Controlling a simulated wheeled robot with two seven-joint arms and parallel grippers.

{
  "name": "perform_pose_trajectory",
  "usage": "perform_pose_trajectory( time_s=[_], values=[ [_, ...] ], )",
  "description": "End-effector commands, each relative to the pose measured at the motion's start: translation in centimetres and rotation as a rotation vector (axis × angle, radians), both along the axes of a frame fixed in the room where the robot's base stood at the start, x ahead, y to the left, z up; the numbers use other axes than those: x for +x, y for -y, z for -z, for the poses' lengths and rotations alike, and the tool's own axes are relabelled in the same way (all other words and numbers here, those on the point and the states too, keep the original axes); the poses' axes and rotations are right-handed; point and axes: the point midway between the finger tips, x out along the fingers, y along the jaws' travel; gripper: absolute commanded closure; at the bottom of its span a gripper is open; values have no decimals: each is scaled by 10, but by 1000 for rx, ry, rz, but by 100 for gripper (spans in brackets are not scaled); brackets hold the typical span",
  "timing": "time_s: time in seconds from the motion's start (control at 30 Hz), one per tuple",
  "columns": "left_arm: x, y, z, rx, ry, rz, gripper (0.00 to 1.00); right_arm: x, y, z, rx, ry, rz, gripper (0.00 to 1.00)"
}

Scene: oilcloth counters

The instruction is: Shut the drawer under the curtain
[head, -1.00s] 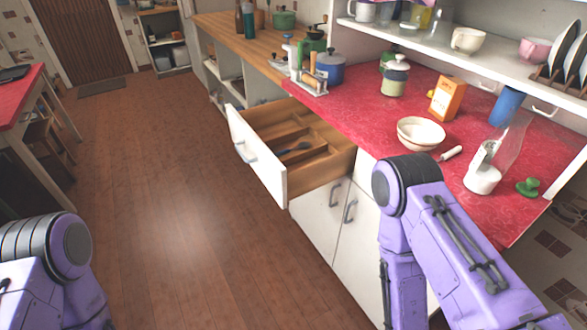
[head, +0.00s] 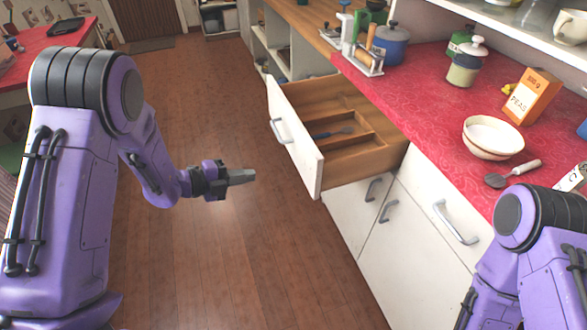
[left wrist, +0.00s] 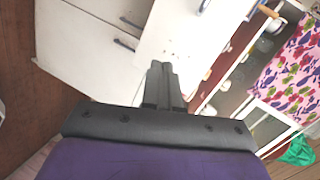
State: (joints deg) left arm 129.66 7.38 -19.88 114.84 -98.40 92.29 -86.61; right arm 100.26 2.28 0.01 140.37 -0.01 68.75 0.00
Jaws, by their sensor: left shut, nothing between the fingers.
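The drawer (head: 296,140) is pulled out from under the red counter. Its white front, with a grey handle (head: 278,131), faces left in the head view. Inside is a wooden divided tray with a blue-handled utensil (head: 333,133). My left gripper (head: 243,176) is shut and empty, in front of and apart from the drawer front. In the left wrist view its closed fingers (left wrist: 163,82) point towards a white panel, seemingly the drawer front (left wrist: 180,40). A floral curtain (left wrist: 290,60) hangs at the right of that view. My right gripper is out of view.
White cupboard doors (head: 375,225) stand below the drawer. The red counter (head: 430,100) holds a bowl (head: 493,137), a peas box (head: 532,96) and a canister (head: 466,64). Bare wooden floor (head: 225,255) lies around my left gripper. A red table (head: 45,50) stands far left.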

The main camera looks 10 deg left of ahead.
Motion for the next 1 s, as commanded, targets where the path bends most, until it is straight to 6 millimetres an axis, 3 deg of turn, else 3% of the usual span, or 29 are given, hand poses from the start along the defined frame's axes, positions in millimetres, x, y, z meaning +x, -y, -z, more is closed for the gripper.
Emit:
perform_pose_trajectory(
  time_s=[0.1,0.2,0.67,0.8,1.0],
  values=[
    [0,-2,-18,103,135,147,100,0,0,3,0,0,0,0],
    [1,2,-20,131,167,188,100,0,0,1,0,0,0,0],
    [49,76,8,129,161,189,100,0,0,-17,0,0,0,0],
    [63,96,7,128,162,188,100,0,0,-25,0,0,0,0],
    [72,109,9,127,160,184,100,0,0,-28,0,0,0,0]
  ],
)
